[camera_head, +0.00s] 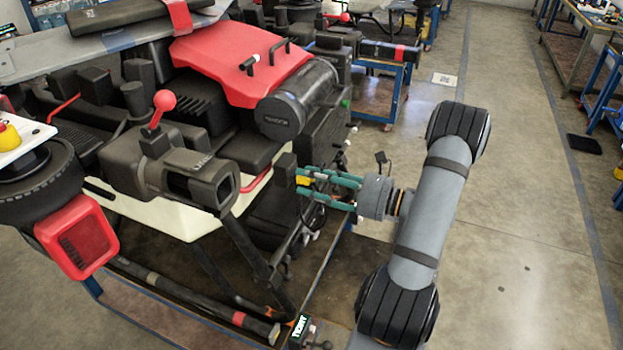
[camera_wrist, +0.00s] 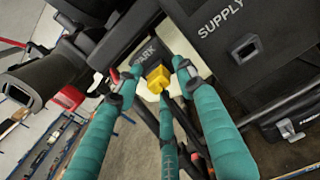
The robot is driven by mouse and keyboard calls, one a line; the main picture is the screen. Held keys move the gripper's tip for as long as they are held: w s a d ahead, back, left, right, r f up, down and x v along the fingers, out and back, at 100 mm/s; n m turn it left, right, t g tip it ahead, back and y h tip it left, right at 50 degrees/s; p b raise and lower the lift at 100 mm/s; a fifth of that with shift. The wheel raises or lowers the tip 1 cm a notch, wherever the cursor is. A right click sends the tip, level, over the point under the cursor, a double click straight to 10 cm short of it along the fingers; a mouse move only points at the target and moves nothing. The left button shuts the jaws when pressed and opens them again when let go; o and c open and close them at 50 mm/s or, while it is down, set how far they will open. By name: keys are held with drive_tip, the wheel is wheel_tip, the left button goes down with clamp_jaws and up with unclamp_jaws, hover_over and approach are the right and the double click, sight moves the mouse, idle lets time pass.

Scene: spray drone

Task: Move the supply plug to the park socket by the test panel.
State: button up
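A yellow plug (camera_wrist: 158,78) is in front of the dark block marked PARK (camera_wrist: 143,52) in the wrist view. I cannot tell if it is seated there or just in front. The teal fingers of my gripper (camera_wrist: 155,82) reach around the plug from several sides. Whether they press on it is unclear. In the head view, my gripper (camera_head: 303,186) is level with a dark block (camera_head: 285,168) on the machine's side, with yellow showing between the fingers.
The machine has a red cover (camera_head: 235,55), a black nozzle-like housing (camera_head: 180,175) and a red ball lever (camera_head: 163,101) left of my gripper. Dark struts (camera_head: 240,255) and a blue-edged stand are below. The floor on the right (camera_head: 530,180) is mostly clear.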

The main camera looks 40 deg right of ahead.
drive_tip(key=v, duration=1.2)
drive_tip(key=shift+w, duration=0.1)
drive_tip(key=x, duration=1.1)
drive_tip(key=shift+w+a, duration=0.2)
drive_tip(key=shift+w, duration=0.1)
drive_tip(key=shift+s, duration=0.1)
drive_tip(key=p+v, duration=0.1)
drive_tip(key=v, duration=0.7)
idle(1.1)
